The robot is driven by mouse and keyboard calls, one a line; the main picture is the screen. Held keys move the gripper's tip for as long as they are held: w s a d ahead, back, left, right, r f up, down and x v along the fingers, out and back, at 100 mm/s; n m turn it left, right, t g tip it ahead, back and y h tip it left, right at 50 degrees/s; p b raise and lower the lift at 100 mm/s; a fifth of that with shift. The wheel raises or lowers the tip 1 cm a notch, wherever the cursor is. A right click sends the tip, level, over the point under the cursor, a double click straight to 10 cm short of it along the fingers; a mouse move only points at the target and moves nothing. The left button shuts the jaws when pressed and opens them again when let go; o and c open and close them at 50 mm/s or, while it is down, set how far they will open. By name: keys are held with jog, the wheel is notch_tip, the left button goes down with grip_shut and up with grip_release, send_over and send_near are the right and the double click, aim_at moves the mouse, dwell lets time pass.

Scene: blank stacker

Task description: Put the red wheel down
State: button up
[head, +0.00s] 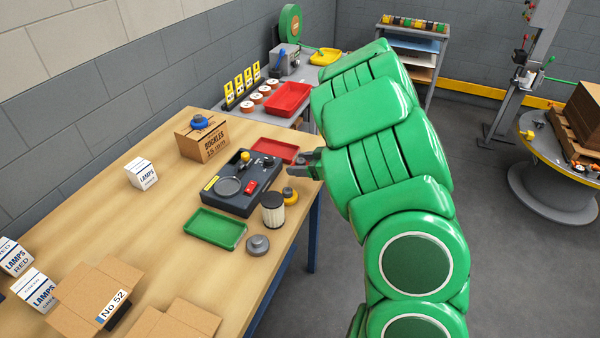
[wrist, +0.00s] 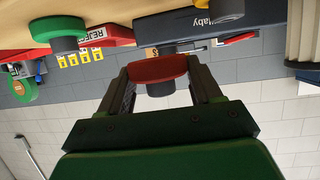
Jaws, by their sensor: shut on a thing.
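My gripper (head: 301,161) is above the table's far right edge in the head view, beside the dark device. In the wrist view, which looks upside down, my gripper (wrist: 158,74) is shut on the red wheel (wrist: 158,69), with a grey stub (wrist: 160,89) on it. The wheel sits between both fingers and looks clear of the table. I cannot make out the wheel in the head view. The dark device (head: 236,202) has a round grey plate and a red switch; part of it shows in the wrist view (wrist: 180,30).
A red tray (head: 275,147) lies behind the device and a green tray (head: 215,229) in front. A cylindrical filter (head: 273,213), a yellow wheel (head: 290,195) and a grey wheel (head: 258,244) stand nearby. A green wheel (wrist: 57,28) shows in the wrist view. The tabletop (head: 150,222) at left has free room.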

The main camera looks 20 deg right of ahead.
aim_at(300, 179)
jog(key=shift+w+d+f, duration=0.15)
jog(key=shift+w+f, duration=0.5)
jog(key=shift+f, duration=0.2)
jog(key=shift+w+d+f, duration=0.1)
jog(key=shift+w+f, duration=0.5)
jog(key=shift+f, duration=1.35)
jog(key=shift+f, duration=0.2)
jog(key=o, duration=1.1)
jog(key=shift+o, duration=0.2)
jog(key=v, duration=0.8)
